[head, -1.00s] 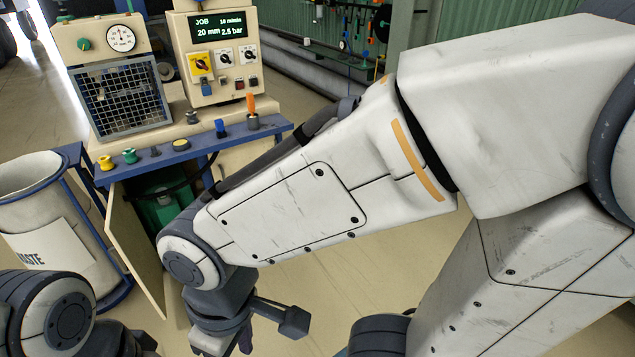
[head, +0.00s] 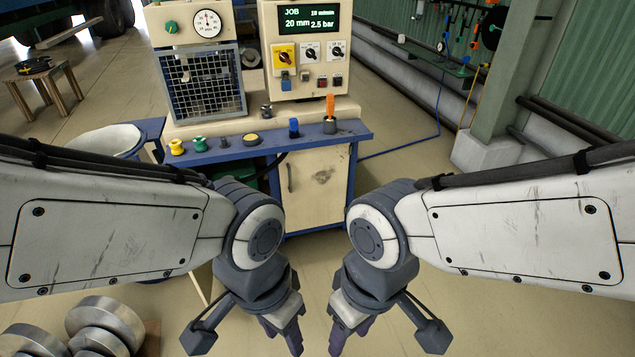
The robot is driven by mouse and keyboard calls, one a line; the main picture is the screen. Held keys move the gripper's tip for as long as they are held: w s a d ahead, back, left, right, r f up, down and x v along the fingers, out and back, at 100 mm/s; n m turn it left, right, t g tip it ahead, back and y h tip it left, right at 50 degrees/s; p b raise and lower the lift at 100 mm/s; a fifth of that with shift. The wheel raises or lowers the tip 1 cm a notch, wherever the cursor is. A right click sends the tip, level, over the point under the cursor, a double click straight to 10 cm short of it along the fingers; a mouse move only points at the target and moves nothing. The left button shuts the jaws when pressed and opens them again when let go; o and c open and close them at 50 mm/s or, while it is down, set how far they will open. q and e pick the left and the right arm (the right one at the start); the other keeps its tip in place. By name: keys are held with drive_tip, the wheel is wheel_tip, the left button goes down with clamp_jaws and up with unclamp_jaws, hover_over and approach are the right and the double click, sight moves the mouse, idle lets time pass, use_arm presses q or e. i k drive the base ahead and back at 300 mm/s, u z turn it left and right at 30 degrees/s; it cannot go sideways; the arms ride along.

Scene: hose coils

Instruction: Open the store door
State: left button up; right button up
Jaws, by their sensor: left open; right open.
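The bench cabinet has a cream door with a dark upright handle (head: 290,178) under its blue top; this door (head: 322,178) looks shut. To its left the cabinet front is open, with something green (head: 264,172) inside, mostly hidden by my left arm. A thin cream edge (head: 203,288) below my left arm may be the opened left door; most of it is hidden. The frames do not label which is the store door. My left gripper (head: 282,335) and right gripper (head: 342,335) point down in front of the cabinet, open and empty, apart from the doors.
A blue ledge (head: 260,147) with coloured plugs juts from the bench front. A waste bin (head: 105,140) stands at left behind my arm. Metal rolls (head: 105,320) lie at lower left. A pillar (head: 500,80) stands at right. Floor before the cabinet is clear.

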sight(314, 181)
drive_tip(key=i, duration=0.5)
drive_tip(key=u, duration=0.1)
drive_tip(key=k, duration=0.45)
drive_tip(key=z, duration=0.75)
drive_tip(key=i, duration=1.35)
drive_tip(key=u, duration=0.6)
